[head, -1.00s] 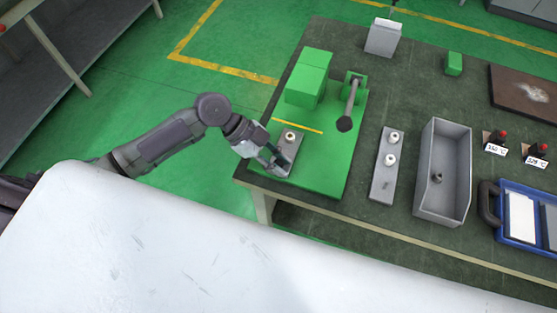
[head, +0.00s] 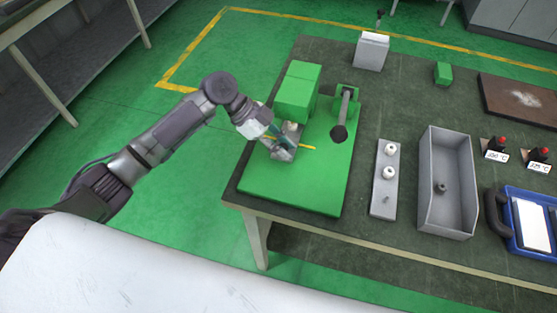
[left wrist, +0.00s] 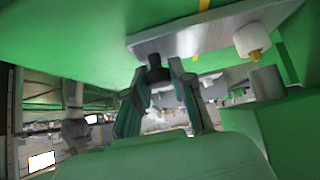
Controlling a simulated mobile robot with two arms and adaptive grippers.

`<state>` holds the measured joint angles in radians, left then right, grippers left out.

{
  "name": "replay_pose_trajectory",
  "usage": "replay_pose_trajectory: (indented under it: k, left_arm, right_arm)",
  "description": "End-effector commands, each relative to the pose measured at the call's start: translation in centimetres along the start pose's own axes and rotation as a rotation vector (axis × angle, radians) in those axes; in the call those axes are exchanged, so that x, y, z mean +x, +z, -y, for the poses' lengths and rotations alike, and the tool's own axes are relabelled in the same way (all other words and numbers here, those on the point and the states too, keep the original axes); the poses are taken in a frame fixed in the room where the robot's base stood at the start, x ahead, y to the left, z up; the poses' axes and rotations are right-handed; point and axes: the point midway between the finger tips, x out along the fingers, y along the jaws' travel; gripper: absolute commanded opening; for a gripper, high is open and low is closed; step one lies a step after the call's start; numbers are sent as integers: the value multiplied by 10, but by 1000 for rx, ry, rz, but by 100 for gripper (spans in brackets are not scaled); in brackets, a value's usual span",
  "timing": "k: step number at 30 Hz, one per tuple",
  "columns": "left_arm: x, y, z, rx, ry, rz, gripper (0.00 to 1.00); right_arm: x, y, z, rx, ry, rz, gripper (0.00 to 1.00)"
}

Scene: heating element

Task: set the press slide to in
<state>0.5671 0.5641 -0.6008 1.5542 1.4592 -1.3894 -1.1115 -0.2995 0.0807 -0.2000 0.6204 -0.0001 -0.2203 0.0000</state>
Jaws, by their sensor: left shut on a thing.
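The green press (head: 296,92) stands on a green base plate (head: 290,190) at the table's left end, with a grey lever (head: 345,112) beside its block. The grey press slide (head: 283,155) lies on the plate, across the yellow line (head: 307,147), its far end close to the press block. My left gripper (head: 277,143) is at the slide's near end and partly covers it. In the left wrist view my gripper (left wrist: 160,88) is shut on the slide's dark knob (left wrist: 157,72). The slide (left wrist: 185,40) and a white cylinder with a yellowish tip (left wrist: 250,40) also show there.
To the right are a grey plate with white ring parts (head: 384,185), a grey bin (head: 446,205) and a blue case (head: 535,222). A light grey box (head: 372,50) stands at the back. The front of the base plate is clear.

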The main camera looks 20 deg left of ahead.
Motion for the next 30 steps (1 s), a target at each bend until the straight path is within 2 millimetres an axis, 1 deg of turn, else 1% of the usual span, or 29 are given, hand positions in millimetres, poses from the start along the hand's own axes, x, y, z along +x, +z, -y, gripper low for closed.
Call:
replay_pose_trajectory:
  k: [1,6,7,11,12,20,23,26,30]
  left_arm:
    - [-2,-1,3,1,-9,0,0]
    - [-3,-1,3,1,-12,0,0]
    - [-3,-1,3,1,-13,0,25]
    - [-3,-1,3,2,-12,0,47]
    - [-3,-1,3,2,-12,0,50]
    - [-2,-1,2,1,-8,0,50]
    - [-7,-1,2,1,-9,0,50]
    - [-20,-1,2,2,-10,1,50]
    - [-49,0,2,1,-11,3,50]
  right_arm:
    - [0,0,0,0,-1,1,54]
    - [-1,1,1,0,-1,1,54]
    - [-1,1,1,0,-1,1,54]
    - [-1,1,1,0,-1,1,54]
    - [-1,1,1,0,-1,1,54]
    - [-1,0,1,0,-1,0,54]
    - [-1,0,1,0,-1,0,54]
    - [-1,0,1,0,-1,0,54]
    - [-1,0,1,0,-1,0,54]
